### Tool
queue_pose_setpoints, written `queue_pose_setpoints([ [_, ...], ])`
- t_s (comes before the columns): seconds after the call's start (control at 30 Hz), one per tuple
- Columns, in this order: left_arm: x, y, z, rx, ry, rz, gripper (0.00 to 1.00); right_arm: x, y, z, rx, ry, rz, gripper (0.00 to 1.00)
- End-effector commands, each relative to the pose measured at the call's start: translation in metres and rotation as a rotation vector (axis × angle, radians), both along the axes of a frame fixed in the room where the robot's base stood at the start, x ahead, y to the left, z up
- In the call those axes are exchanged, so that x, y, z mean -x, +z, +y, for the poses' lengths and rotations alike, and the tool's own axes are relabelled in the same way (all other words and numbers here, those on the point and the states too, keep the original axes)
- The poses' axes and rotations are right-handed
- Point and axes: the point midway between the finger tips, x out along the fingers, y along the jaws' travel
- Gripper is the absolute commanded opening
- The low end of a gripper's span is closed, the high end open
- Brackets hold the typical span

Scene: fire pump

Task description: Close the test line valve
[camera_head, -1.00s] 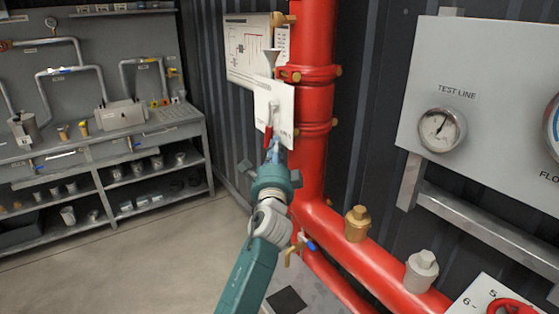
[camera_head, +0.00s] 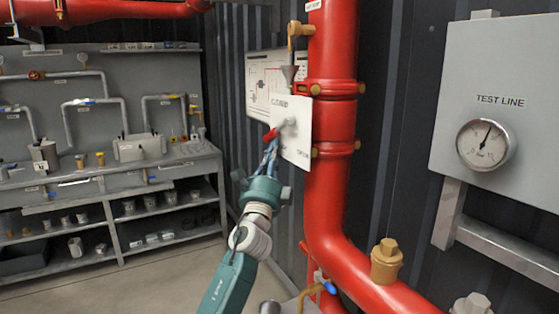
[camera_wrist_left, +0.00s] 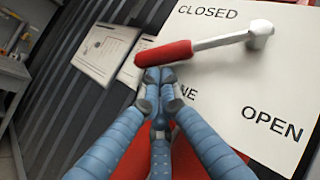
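The test line valve lever has a red grip (camera_head: 270,135) and a grey arm. It turns on a white plate (camera_head: 297,150) beside the red vertical pipe. In the head view the lever points left and slightly down. In the left wrist view the red grip (camera_wrist_left: 163,53) lies just beyond my fingertips. The plate there reads CLOSED above the lever and OPEN at lower right. My left gripper (camera_head: 271,148) is at the grip's underside, and its fingertips (camera_wrist_left: 160,78) are together, seemingly touching the grip from below without enclosing it. My right gripper is out of view.
The red pipe (camera_head: 332,140) stands close right of the plate and bends toward lower right. A grey panel with a TEST LINE gauge (camera_head: 486,144) is at right. A workbench with shelves (camera_head: 110,182) stands at left. Open floor (camera_head: 160,285) lies between.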

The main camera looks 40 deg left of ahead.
Motion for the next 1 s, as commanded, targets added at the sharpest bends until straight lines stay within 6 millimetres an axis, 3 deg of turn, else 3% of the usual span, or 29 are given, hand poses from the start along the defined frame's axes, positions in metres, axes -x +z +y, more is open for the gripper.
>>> queue_pose_setpoints([
  [0.33,-0.009,0.027,0.023,0.001,0.002,0.000,0.00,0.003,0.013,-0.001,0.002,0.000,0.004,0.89],
  [0.63,-0.006,0.020,0.019,0.001,-0.001,0.001,0.00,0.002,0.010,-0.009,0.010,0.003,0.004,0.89],
  [0.77,0.006,0.010,0.012,0.002,-0.001,0.003,0.00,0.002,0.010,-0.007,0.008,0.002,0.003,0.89],
  [1.0,0.046,-0.017,-0.007,0.005,-0.001,0.003,0.00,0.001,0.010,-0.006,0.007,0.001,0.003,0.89],
])
